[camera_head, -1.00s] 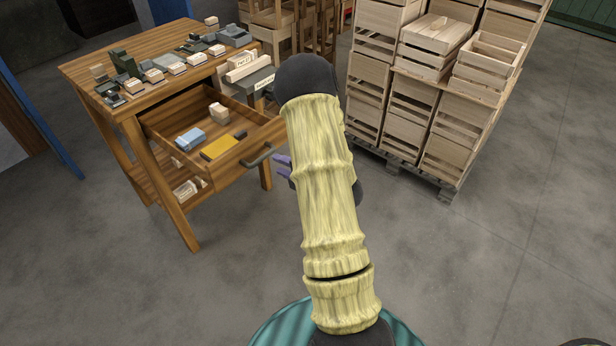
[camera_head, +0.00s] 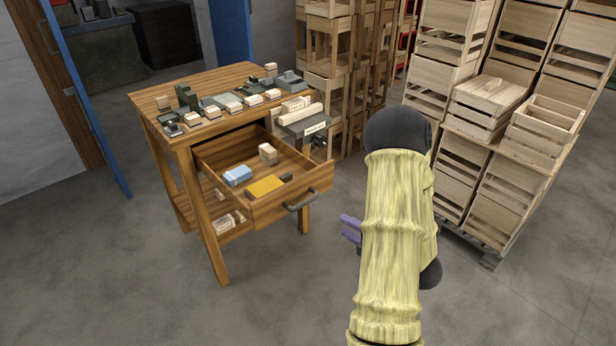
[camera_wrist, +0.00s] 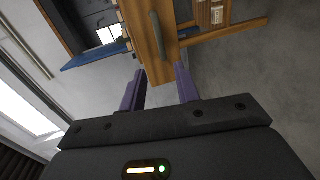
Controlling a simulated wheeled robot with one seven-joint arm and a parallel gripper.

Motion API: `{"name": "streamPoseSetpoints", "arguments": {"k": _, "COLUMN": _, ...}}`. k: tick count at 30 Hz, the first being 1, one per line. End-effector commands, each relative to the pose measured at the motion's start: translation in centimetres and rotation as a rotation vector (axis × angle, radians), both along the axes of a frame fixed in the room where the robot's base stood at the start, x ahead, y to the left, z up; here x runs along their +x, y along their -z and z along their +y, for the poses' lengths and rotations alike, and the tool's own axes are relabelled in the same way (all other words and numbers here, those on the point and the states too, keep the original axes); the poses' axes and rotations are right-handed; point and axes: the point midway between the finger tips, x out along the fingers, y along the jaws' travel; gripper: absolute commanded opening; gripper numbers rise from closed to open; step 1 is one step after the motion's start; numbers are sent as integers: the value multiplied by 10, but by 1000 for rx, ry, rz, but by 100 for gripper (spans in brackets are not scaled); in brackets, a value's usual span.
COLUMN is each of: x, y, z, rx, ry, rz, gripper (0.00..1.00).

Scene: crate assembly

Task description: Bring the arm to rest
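My arm, in a yellow ribbed cover, stands folded at the right of centre in the head view. My gripper (camera_head: 350,229) shows its purple fingers just left of the arm, apart from the drawer. In the wrist view my gripper (camera_wrist: 160,88) has its two fingers spread with a gap between them and nothing held. Beyond the fingertips the drawer front with its handle (camera_wrist: 157,36) shows. Part of the gripper is hidden behind the arm in the head view.
The wooden workbench (camera_head: 205,90) bears several small parts. Its drawer (camera_head: 297,203) stands open, holding a blue item (camera_head: 237,175), a yellow item (camera_head: 265,187) and a pale block (camera_head: 267,152). Stacked crates (camera_head: 480,108) stand at right on a pallet. The floor in front is clear.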

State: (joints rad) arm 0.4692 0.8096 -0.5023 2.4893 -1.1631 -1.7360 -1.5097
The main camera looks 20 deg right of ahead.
Motion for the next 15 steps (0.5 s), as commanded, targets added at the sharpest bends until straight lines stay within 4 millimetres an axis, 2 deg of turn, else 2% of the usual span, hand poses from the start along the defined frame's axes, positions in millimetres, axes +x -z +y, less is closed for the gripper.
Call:
{"name": "streamPoseSetpoints", "arguments": {"k": 8, "x": 8, "y": 1, "z": 3, "rx": 12, "ry": 23, "rz": 44, "gripper": 32}}
{"name": "streamPoseSetpoints", "arguments": {"k": 15, "x": 33, "y": 3, "z": 10, "rx": 107, "ry": 183, "rz": 244, "gripper": 32}}
